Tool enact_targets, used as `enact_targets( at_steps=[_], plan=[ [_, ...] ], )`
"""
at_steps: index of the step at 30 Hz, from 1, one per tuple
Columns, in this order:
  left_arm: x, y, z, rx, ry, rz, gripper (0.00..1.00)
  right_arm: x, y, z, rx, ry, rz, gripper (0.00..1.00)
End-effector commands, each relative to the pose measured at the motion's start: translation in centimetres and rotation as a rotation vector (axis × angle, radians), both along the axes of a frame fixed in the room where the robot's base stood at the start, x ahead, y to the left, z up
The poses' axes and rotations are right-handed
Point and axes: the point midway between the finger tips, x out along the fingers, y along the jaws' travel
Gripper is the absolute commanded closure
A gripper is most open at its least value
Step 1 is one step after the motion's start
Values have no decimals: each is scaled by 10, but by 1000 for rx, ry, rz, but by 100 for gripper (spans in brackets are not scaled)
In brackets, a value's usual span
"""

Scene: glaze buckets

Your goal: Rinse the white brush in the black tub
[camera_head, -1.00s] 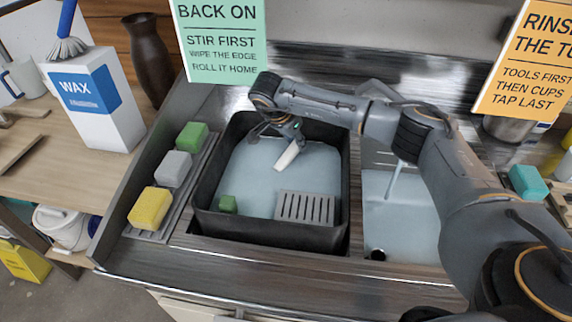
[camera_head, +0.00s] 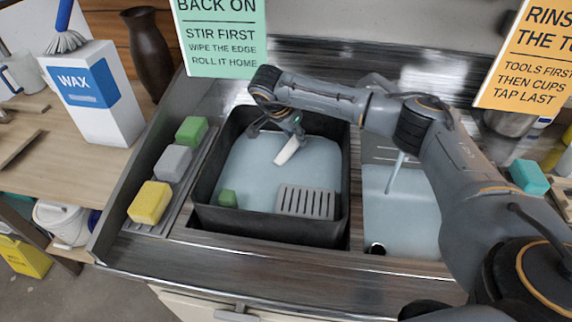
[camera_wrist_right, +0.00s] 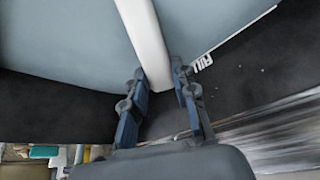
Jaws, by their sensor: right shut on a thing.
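The black tub (camera_head: 207,185) sits in the steel counter and holds pale blue-grey water. My right gripper (camera_head: 291,133) reaches over the tub's far part, shut on the white brush (camera_head: 287,150). The brush tilts down and to the left, and its lower end is at or just above the water; I cannot tell which. In the right wrist view the white brush (camera_wrist_right: 147,40) runs between my two fingers (camera_wrist_right: 160,90), away over the water. My left gripper is not in view.
A green block (camera_head: 227,198) and a grey slotted rack (camera_head: 306,201) are in the tub. Yellow (camera_head: 150,202), grey (camera_head: 173,163) and green (camera_head: 191,130) sponges line its left side. A second basin (camera_head: 412,215) lies to the right. A wax box (camera_head: 95,95) stands left.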

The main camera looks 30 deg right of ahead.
Motion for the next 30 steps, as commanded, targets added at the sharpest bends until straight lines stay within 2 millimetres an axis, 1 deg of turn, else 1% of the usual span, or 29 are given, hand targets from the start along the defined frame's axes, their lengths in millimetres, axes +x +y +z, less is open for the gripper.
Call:
enact_targets(
  at_steps=[1, 4, 7, 10, 14, 22, 27, 30],
  plan=[
    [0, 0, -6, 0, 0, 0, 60, 6, 3, -3, 1, -2, -1, 100],
    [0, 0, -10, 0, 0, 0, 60, 15, 6, -2, 0, -2, -1, 100],
    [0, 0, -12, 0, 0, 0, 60, 20, 7, -1, 0, -1, 0, 100],
    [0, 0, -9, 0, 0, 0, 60, 19, 6, 1, -1, 0, 0, 100],
    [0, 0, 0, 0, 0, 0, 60, 7, 1, 4, -1, 0, 1, 100],
    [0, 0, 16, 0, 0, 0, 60, -25, -10, 3, -1, 1, 0, 100],
    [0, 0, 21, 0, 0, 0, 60, -41, -16, 2, -1, 0, 0, 100],
    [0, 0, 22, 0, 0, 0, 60, -45, -17, 1, 0, 0, 0, 100]
  ],
)
